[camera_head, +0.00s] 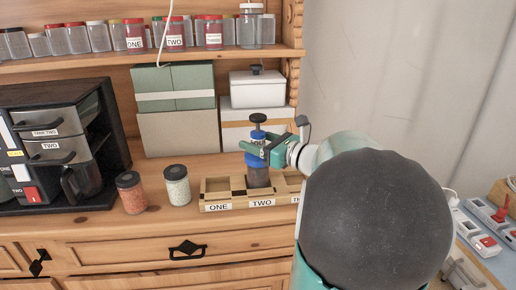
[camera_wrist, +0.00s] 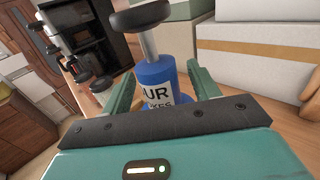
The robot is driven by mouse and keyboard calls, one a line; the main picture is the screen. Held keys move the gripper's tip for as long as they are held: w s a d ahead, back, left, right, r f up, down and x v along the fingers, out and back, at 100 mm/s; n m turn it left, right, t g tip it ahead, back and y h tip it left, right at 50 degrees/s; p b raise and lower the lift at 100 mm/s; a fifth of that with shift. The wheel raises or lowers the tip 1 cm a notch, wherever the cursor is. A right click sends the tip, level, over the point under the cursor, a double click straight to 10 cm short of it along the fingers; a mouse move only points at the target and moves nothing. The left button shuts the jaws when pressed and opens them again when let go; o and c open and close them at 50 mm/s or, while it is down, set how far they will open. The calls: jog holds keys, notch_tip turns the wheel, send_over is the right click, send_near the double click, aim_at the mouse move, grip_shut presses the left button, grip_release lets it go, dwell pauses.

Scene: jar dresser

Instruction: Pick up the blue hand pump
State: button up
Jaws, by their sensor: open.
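The blue hand pump (camera_head: 257,160) stands upright in the compartment marked TWO of a wooden rack (camera_head: 222,205) on the dresser top. It has a blue body, a dark round knob on a metal rod, and a dark lower part. In the wrist view, the pump (camera_wrist: 155,78) shows its white label and sits between my two green fingers. My gripper (camera_head: 257,151) is open around the upper blue body in the head view, and also in the wrist view (camera_wrist: 157,84). The fingertips are partly hidden, so contact cannot be told.
Two jars, one orange (camera_head: 131,193) and one pale (camera_head: 177,185), stand left of the rack. A black coffee machine (camera_head: 60,140) is farther left. Green boxes (camera_head: 175,85) and a white box (camera_head: 257,92) stand behind. A shelf of jars (camera_head: 165,35) is above.

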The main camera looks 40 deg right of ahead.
jog(key=c, duration=1.2)
grip_shut()
jog(key=shift+r, duration=0.15)
